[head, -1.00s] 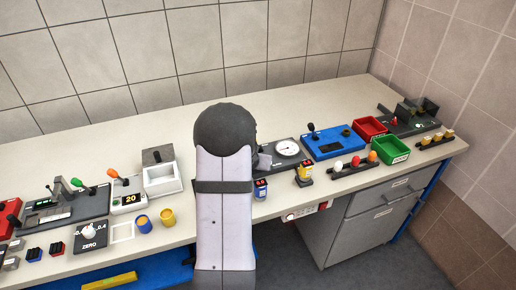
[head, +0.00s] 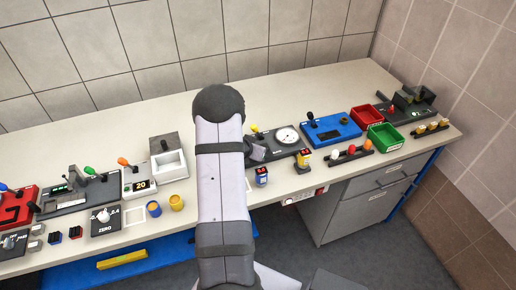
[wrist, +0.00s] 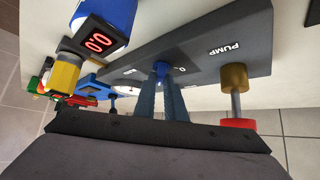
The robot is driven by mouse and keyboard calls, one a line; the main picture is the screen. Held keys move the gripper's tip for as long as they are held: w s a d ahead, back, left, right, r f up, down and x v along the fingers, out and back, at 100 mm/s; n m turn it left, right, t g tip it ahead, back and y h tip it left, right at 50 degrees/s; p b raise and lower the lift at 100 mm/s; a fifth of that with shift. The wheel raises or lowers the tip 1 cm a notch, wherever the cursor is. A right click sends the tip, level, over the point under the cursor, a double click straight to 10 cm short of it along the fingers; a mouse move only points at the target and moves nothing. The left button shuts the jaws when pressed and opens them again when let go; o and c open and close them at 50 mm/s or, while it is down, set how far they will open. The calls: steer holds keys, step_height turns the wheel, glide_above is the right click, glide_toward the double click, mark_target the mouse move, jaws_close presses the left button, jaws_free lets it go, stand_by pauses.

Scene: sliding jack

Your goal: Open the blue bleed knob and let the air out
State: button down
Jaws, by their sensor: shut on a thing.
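In the wrist view, the blue bleed knob (wrist: 162,67) sits on the dark pump panel (wrist: 205,45), which is labelled PUMP. My gripper (wrist: 162,80) is shut on the knob, with one blue-grey finger on each side; the fingertips hide part of it. The pump's brass body and red end (wrist: 238,121) stand to the right of the fingers, apart from them. The white round gauge is partly hidden left of the fingers; it shows clearly in the head view (head: 287,135). In the head view my arm covers the knob.
A blue device (wrist: 112,18) with a red 0.0 display stands close to the panel. A blue box (head: 330,131), a red tray (head: 366,117) and a green tray (head: 388,137) lie to the right. The bench behind my arm (head: 130,112) is clear.

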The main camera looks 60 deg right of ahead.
steer(key=c, duration=1.8)
jaws_free()
steer(key=shift+b+v, duration=0.45)
steer(key=shift+v, duration=3.25)
